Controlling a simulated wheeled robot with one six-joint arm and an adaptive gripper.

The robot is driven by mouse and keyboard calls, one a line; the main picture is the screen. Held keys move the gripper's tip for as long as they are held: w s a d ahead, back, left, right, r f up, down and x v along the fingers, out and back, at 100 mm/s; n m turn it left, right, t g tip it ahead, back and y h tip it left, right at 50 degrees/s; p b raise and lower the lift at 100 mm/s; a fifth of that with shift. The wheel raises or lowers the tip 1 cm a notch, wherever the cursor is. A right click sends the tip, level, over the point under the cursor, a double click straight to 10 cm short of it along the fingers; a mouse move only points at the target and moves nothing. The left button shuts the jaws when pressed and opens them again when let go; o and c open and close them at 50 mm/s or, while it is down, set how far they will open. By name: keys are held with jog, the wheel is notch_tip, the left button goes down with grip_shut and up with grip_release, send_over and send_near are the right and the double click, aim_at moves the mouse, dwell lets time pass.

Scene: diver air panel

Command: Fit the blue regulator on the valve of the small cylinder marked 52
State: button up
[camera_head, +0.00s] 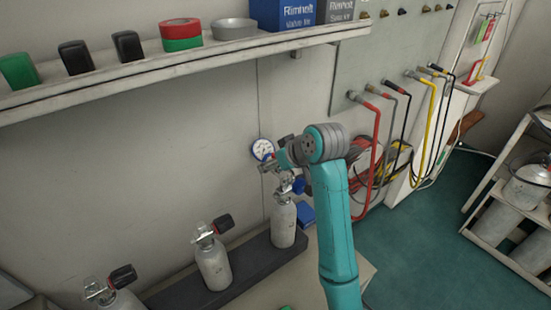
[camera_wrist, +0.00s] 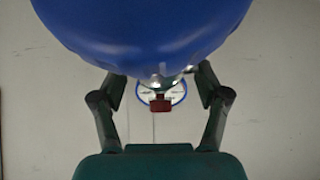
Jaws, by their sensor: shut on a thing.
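My gripper (camera_head: 280,162) is over the valve of the rightmost small cylinder (camera_head: 284,224), which stands upright. In the wrist view my gripper (camera_wrist: 161,82) has its fingers on both sides of the blue regulator (camera_wrist: 145,30), whose round blue body fills the top of the picture. A bit of blue regulator (camera_head: 298,185) shows beside the valve in the head view. I cannot tell whether the regulator touches the valve or is seated on it. A small red part (camera_wrist: 163,104) shows below the blue body. No number is legible on the cylinders.
Two more small cylinders, a middle one (camera_head: 214,264) and a front left one (camera_head: 118,301), stand along the wall. A blue-rimmed gauge (camera_head: 262,149) is behind my gripper. A blue box (camera_head: 306,213) lies beside the right cylinder. A shelf (camera_head: 200,64) runs above; hoses (camera_head: 376,155) hang right.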

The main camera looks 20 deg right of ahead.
jog(key=shift+f, duration=0.25)
jog(key=shift+f, duration=2.05)
dwell(1.9)
jog(key=o, duration=1.7)
jog(key=shift+o, duration=0.2)
jog(key=shift+f, duration=0.1)
jog(key=shift+s+d, duration=0.1)
jog(key=v, duration=1.2)
